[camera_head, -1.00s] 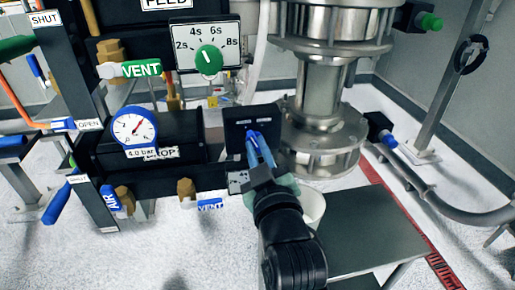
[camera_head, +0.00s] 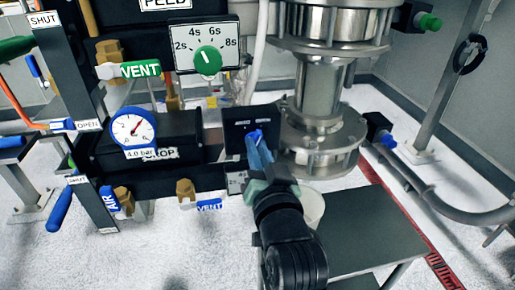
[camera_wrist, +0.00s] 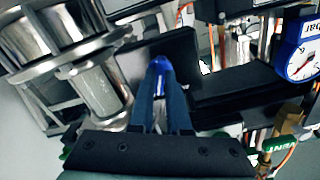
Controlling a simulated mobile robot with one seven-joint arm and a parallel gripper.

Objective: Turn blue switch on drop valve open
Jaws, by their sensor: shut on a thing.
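The blue switch (camera_head: 257,133) sits on the front face of a black box, the drop valve (camera_head: 237,118), right of the DROP label. My gripper (camera_head: 258,146) reaches up to it from below and is shut on it. In the wrist view the blue switch (camera_wrist: 160,64) shows between the tips of my two dark blue fingers (camera_wrist: 158,82). The fingers cover most of the switch, and the markings on the box are too small to read, so its exact angle is hard to tell.
A steel pipe column (camera_head: 320,95) with bolted flanges stands right beside the box. A pressure gauge (camera_head: 133,129) and a VENT handle are on the left. A grey table (camera_head: 365,228) and a white container (camera_head: 312,208) are below right.

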